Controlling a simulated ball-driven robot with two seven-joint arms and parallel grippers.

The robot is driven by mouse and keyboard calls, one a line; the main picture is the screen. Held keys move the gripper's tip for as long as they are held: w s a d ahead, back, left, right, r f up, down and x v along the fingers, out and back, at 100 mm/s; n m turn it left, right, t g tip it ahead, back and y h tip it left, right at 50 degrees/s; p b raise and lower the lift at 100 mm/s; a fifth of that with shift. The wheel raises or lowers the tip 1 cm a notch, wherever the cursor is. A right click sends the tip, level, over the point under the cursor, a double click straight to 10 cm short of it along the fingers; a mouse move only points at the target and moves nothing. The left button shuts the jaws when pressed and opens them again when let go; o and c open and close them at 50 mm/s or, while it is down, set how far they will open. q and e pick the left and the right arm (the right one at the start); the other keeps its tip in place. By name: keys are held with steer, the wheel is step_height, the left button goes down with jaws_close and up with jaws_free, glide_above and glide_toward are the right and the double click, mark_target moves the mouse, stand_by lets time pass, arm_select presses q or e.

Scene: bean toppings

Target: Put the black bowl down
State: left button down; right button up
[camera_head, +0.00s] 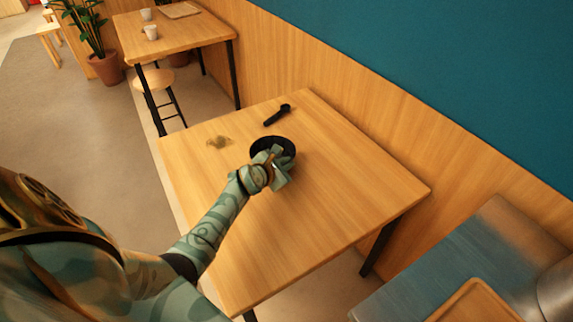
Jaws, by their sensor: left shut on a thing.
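The black bowl (286,143) is near the middle of the wooden table (330,195). It looks upright. My left gripper (279,159) is shut on the near rim of the bowl, and its fingers hide part of the bowl's near side. I cannot tell whether the bowl rests on the table or is slightly above it. My right gripper is not in view.
A black scoop-like tool (277,115) lies behind the bowl. A small brownish patch (218,142), perhaps spilled beans, is to its left. The table's right and front parts are clear. A wooden wall (345,95) runs along the far side. A blue-grey counter (440,265) stands at lower right.

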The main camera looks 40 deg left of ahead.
arm_select(q)
steer(key=shift+f, duration=0.15)
steer(key=c, duration=1.5)
jaws_free()
steer(key=shift+r, duration=0.25)
steer(key=p+v, duration=0.6)
steer(key=v, duration=0.6)
steer(key=shift+f, duration=0.1)
